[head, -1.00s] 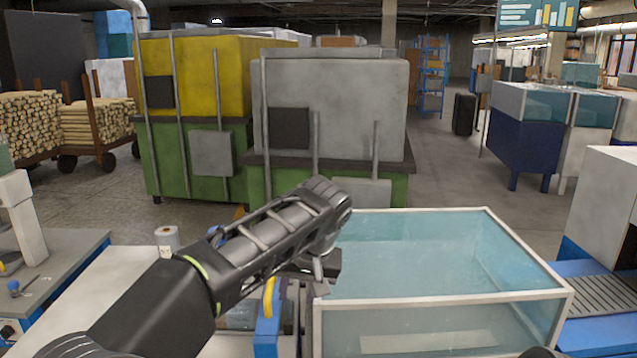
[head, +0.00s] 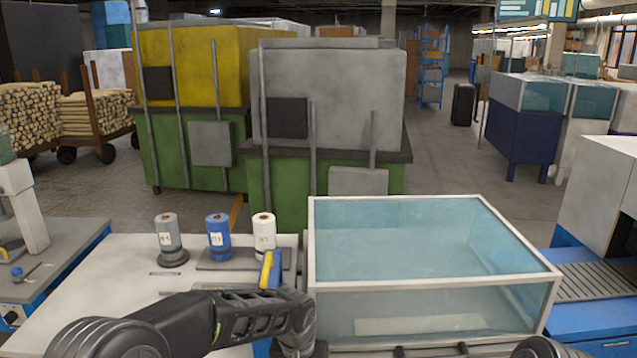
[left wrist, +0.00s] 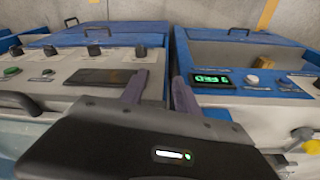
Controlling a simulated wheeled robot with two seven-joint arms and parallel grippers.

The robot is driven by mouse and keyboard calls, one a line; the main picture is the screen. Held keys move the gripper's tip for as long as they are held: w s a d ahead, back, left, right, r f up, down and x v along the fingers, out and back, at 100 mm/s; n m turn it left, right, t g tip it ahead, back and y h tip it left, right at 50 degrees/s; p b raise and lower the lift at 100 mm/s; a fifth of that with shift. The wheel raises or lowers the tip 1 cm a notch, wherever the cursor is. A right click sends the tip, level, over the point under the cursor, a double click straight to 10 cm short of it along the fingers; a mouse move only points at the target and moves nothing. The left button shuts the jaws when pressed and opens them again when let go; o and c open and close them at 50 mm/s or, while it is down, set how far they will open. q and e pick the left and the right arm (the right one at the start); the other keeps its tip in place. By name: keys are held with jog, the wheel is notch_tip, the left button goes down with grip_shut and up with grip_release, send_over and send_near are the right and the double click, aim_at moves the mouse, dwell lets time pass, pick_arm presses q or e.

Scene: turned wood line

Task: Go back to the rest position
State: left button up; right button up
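My left arm (head: 235,318) comes in low from the left in the head view, across the front of the white worktop. Its gripper cannot be made out there. In the left wrist view my left gripper (left wrist: 158,80) has its two fingers apart with nothing between them. Beyond the fingers are two blue-topped machine panels with knobs and a green display (left wrist: 209,79). My right gripper is not in view; only small dark parts show at the bottom right of the head view.
On the white worktop (head: 75,300) stand a grey spool (head: 169,238), a blue spool (head: 217,238) and a white spool (head: 264,235). A yellow-and-blue part (head: 268,270) is near my arm. A clear-walled box (head: 435,285) fills the front right.

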pick_arm(q)
jog(key=s+a+f+g+h, duration=0.1)
jog(key=s+f, duration=0.3)
jog(key=f, duration=0.2)
jog(key=s+f+h, duration=0.1)
jog(key=s+f, duration=0.3)
jog(key=f, duration=0.3)
jog(key=s+a+f+n, duration=0.1)
jog(key=s+f, duration=0.4)
jog(key=s, duration=0.6)
jog(key=s+a+f+n+h, duration=0.1)
jog(key=s+a+f+n, duration=0.1)
jog(key=s+f, duration=0.4)
jog(key=s+n, duration=0.1)
jog(key=s, duration=0.4)
jog(key=shift+a+h, duration=0.15)
jog(key=shift+h, duration=0.15)
jog(key=shift+w+r, duration=0.1)
jog(key=shift+w, duration=0.1)
